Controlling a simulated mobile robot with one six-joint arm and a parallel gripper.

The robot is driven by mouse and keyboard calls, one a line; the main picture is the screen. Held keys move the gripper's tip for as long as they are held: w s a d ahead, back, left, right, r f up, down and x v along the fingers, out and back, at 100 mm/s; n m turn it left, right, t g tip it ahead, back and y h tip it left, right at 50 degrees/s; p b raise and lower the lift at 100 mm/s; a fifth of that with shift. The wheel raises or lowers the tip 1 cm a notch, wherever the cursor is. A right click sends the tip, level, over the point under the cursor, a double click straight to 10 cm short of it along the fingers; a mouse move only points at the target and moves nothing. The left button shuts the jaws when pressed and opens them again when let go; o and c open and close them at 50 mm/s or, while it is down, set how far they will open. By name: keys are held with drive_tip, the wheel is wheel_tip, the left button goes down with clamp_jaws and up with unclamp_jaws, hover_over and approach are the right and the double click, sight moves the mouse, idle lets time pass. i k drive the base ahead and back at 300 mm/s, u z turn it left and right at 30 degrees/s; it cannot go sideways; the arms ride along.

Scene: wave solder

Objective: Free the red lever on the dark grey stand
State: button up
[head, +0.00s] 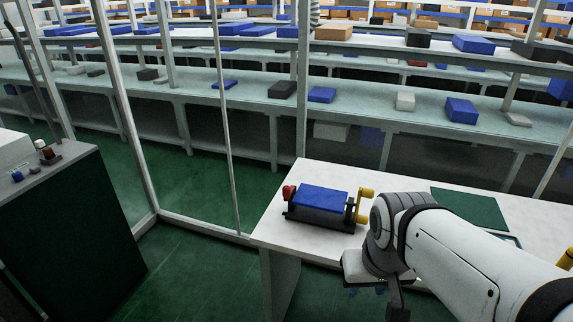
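A red knob-like part (289,192), which looks like the red lever, sits at the left end of a fixture on the white table. The fixture has a dark grey base (319,219), a blue block (319,198) on top and a yellow crank-like handle (362,206) at its right end. My gripper (367,291) hangs at the table's front edge, below and right of the fixture and apart from the red part. Its fingers are small and partly hidden, so I cannot tell whether it is open or shut. My arm comes in from the lower right.
The white table (275,228) has a dark green mat (470,208) at the back right. A dark cabinet (75,230) with small controls stands at the left. Thin metal posts rise behind the table, before shelves of boxes. Green floor is free between cabinet and table.

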sight(288, 191)
drive_tip(key=u, duration=0.05)
drive_tip(key=i, duration=1)
drive_tip(key=z, duration=0.05)
